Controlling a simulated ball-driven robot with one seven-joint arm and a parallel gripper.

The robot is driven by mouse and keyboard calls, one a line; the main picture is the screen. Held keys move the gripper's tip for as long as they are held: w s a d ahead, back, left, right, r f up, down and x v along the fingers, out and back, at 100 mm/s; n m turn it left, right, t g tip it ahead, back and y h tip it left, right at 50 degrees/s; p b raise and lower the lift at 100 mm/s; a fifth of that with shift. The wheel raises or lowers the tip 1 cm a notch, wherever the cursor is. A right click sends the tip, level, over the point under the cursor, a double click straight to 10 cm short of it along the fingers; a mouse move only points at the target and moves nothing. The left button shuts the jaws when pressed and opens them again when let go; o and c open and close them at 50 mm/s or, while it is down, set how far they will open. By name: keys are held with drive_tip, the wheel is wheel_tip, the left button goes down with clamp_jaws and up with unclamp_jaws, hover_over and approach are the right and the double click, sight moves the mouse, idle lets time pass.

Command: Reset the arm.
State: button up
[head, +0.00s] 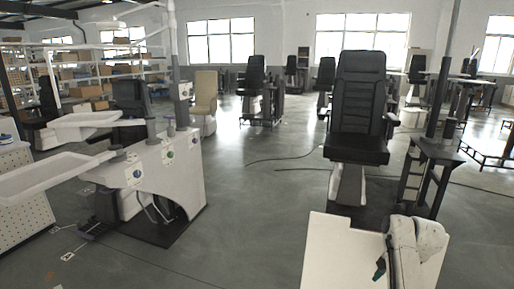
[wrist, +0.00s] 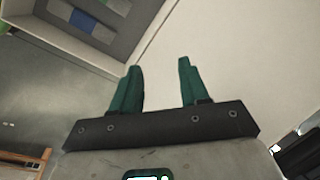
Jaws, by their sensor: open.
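My gripper (wrist: 160,76) shows in the wrist view with two dark green fingers apart and nothing between them. The arm is bent and sits low over a flat white surface. Most of the arm's length is hidden or outside the picture.
A black chair (head: 358,105) stands beyond my arm, beside a dark metal column (head: 436,150). A white unit with trays (head: 155,175) stands at the left. Shelves with boxes (head: 85,75) line the back left. Grey floor (head: 255,220) between is open, with thin cables.

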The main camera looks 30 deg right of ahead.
drive_tip(key=s+a+f+n, duration=0.2)
drive_tip(key=a+f+n, duration=0.1)
drive_tip(key=a, duration=0.4)
drive_tip(key=s+a+f+n+g, duration=0.1)
drive_tip(key=s+a+f+n, duration=0.15)
drive_tip(key=a, duration=0.35)
drive_tip(key=s+a+f+n, duration=0.2)
drive_tip(key=a+n, duration=0.1)
drive_tip(key=a, duration=0.4)
drive_tip(key=s+a+r+n+h, duration=0.1)
drive_tip(key=s+a+n, duration=0.8)
drive_tip(key=s+a, duration=0.4)
drive_tip(key=shift+s+r, duration=0.15)
drive_tip(key=shift+r, duration=0.1)
drive_tip(key=shift+a+n, duration=0.15)
drive_tip(key=shift+n, duration=0.2)
